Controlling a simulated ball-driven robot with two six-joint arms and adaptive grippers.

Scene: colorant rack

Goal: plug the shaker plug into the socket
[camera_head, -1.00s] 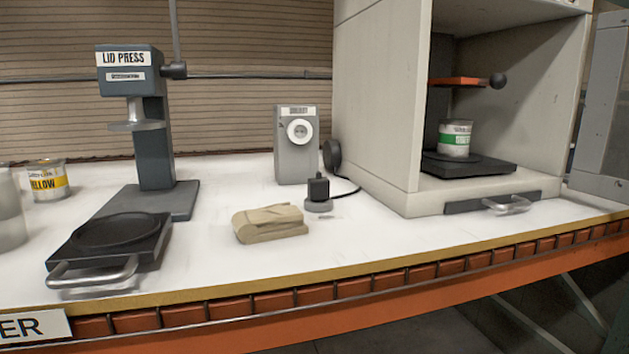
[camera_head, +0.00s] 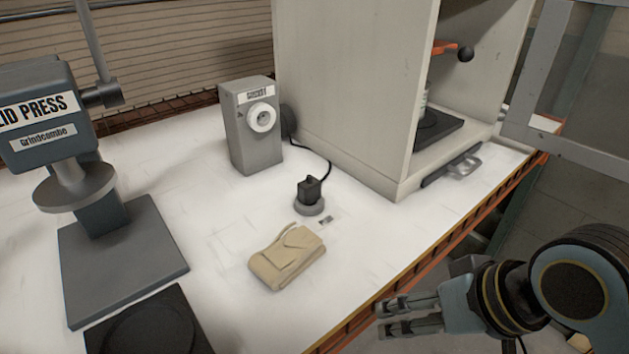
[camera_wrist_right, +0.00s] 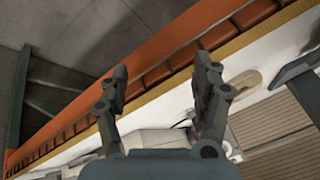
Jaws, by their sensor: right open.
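The black shaker plug (camera_head: 309,189) stands upright on a round grey base (camera_head: 311,208) on the white bench, in the middle of the head view. Its black cord runs back to the shaker cabinet (camera_head: 345,90). The socket (camera_head: 262,117) is a round white outlet on the front of a grey box (camera_head: 250,150), behind and left of the plug. My right gripper (camera_head: 384,318) is open and empty at the bench's front edge, right of and nearer than the plug. In the right wrist view its fingers (camera_wrist_right: 160,82) are spread apart. My left gripper is not in view.
A tan folded cloth or pouch (camera_head: 287,257) lies in front of the plug. The lid press (camera_head: 125,250) stands at the left. The open shaker cabinet is at the back right. White bench surface is clear around the plug and before the socket box.

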